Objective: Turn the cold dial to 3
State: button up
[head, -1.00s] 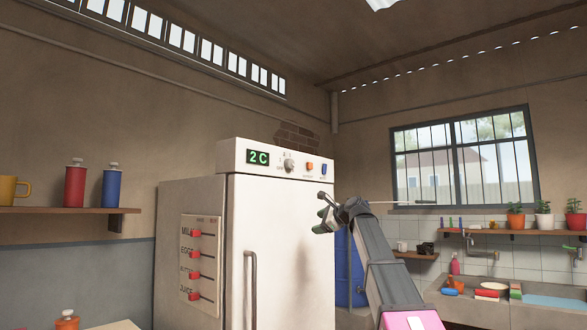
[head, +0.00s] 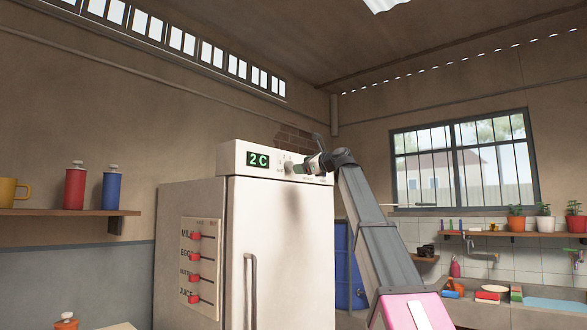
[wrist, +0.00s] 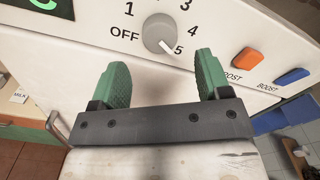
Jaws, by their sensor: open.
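The cold dial (wrist: 158,32) is a round grey knob on the fridge's white top panel. Around it are the marks OFF, 1, 3, 4 and 5; the top of the scale is cut off. Its white pointer line aims to the lower right, towards the 5. In the head view the dial (head: 288,167) is partly hidden by my gripper. My gripper (wrist: 161,68) is open, its two green fingers just short of the dial, one to each side and below it, with nothing between them. In the head view my gripper (head: 299,167) is at the panel.
The green display (head: 258,159) reads 2 C. An orange button (wrist: 247,62) and a blue button (wrist: 292,76) sit right of the dial. The fridge door (head: 280,250) has a vertical handle (head: 251,285). A shelf with bottles (head: 75,187) is at left.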

aim_at(290, 166)
jog(key=shift+x, duration=2.65)
jog(key=c, duration=0.9)
